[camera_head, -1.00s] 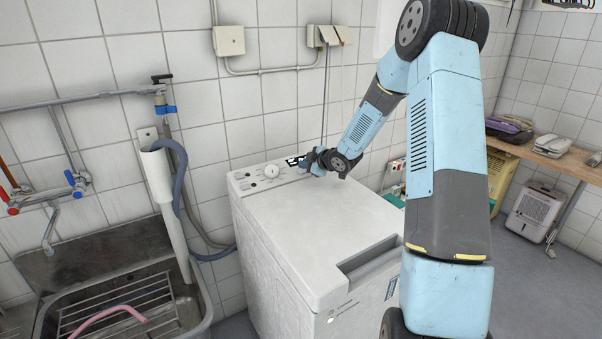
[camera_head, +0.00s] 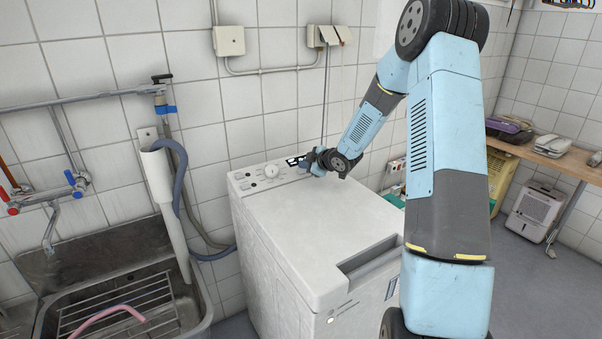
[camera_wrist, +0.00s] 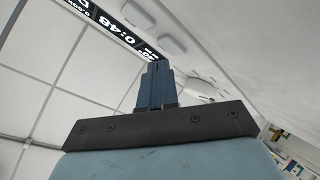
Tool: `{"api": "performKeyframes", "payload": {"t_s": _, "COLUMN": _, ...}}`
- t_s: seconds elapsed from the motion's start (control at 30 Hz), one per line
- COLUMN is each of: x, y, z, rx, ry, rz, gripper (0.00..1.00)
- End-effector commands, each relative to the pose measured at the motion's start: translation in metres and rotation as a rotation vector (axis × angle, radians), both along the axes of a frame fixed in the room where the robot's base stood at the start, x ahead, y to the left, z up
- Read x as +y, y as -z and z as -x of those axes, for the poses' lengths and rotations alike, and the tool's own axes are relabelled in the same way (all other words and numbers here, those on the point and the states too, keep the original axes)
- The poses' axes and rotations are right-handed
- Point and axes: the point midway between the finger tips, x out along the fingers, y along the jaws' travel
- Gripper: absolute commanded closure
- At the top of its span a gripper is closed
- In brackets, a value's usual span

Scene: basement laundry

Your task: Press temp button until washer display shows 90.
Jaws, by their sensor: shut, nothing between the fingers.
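The white washer (camera_head: 315,225) stands against the tiled wall, with its control panel along the back of its top. Its black display (camera_head: 295,160) is partly visible beside my gripper (camera_head: 307,163). In the wrist view the display (camera_wrist: 106,27) is tilted and reads 0:48. Smaller characters at its lower end are partly hidden by my fingertips and cannot be read. My gripper (camera_wrist: 153,70) is shut and empty, its fingertips at the panel near that end of the display. Pale buttons (camera_wrist: 172,44) lie beside the display. I cannot tell which is temp, nor whether the fingertips touch one.
A round dial (camera_head: 271,170) and small buttons sit left of the display. The washer's lid is flat and clear, with a recessed handle (camera_head: 370,258) at the front. A metal sink (camera_head: 130,300) with pipes and a hose stands at the left.

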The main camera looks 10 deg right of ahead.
Motion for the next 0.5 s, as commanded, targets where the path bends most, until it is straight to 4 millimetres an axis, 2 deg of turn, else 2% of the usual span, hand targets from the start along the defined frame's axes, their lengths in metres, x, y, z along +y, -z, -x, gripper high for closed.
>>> {"api": "performKeyframes", "payload": {"t_s": 0.5, "x": 0.0009, "y": 0.0051, "z": -0.0021, "rx": 0.0, "ry": -0.001, "rz": -0.001, "gripper": 1.0}}
